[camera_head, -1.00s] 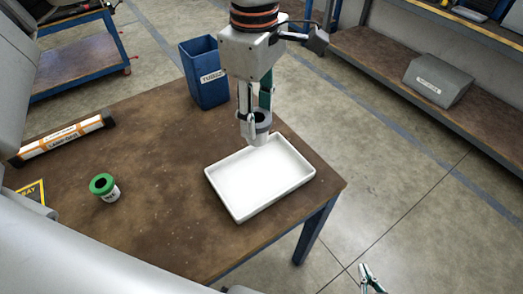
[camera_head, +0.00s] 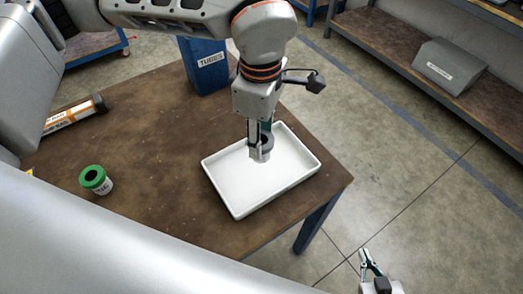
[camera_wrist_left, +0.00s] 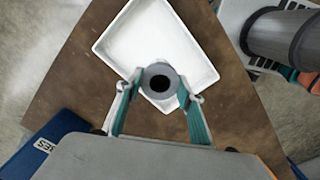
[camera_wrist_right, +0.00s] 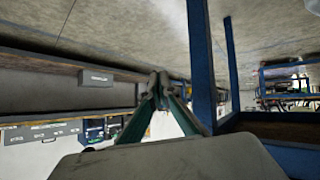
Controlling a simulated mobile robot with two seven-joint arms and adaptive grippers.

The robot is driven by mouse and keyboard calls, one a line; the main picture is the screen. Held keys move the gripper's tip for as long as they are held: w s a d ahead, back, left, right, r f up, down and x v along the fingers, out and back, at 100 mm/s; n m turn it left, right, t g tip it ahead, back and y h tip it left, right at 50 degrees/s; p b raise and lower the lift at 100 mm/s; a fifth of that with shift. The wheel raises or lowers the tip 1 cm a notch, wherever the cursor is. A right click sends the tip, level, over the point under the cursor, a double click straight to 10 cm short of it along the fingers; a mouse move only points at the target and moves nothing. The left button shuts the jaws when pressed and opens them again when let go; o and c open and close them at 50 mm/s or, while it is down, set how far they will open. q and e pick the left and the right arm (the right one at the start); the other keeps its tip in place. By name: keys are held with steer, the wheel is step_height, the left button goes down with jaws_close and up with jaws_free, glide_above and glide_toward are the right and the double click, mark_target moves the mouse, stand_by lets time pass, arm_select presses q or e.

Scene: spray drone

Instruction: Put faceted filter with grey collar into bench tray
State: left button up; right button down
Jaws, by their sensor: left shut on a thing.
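The filter with the grey collar (camera_head: 262,150) is in my left gripper (camera_head: 260,146), over the white bench tray (camera_head: 218,192). In the left wrist view the collar (camera_wrist_left: 160,81) shows as a grey ring with a dark hole, gripped between the two fingertips (camera_wrist_left: 160,88), with the tray (camera_wrist_left: 115,36) behind it. I cannot tell whether the filter's lower end touches the tray floor. The tray is otherwise empty. My right gripper (camera_head: 368,264) is away from the table at the lower right; in its own view its fingertips (camera_wrist_right: 158,84) are close together with nothing seen between them.
A white filter with a green collar (camera_head: 97,180) stands on the brown table (camera_head: 150,150) left of the tray. A blue bin marked TUBES (camera_head: 207,68) stands behind the tray. An orange and white tube (camera_head: 70,116) lies at the far left. The table between them is clear.

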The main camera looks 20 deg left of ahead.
arm_select(q)
steer(key=shift+f, duration=0.95)
step_height(320, 180, down, 4)
steer(key=shift+r, duration=0.1)
arm_select(e)
steer(key=shift+w, duration=0.2)
arm_select(q)
steer(key=shift+b, duration=0.3)
steer(key=o, duration=1)
steer(key=shift+o, duration=0.2)
arm_select(e)
steer(key=shift+s+f, duration=0.1)
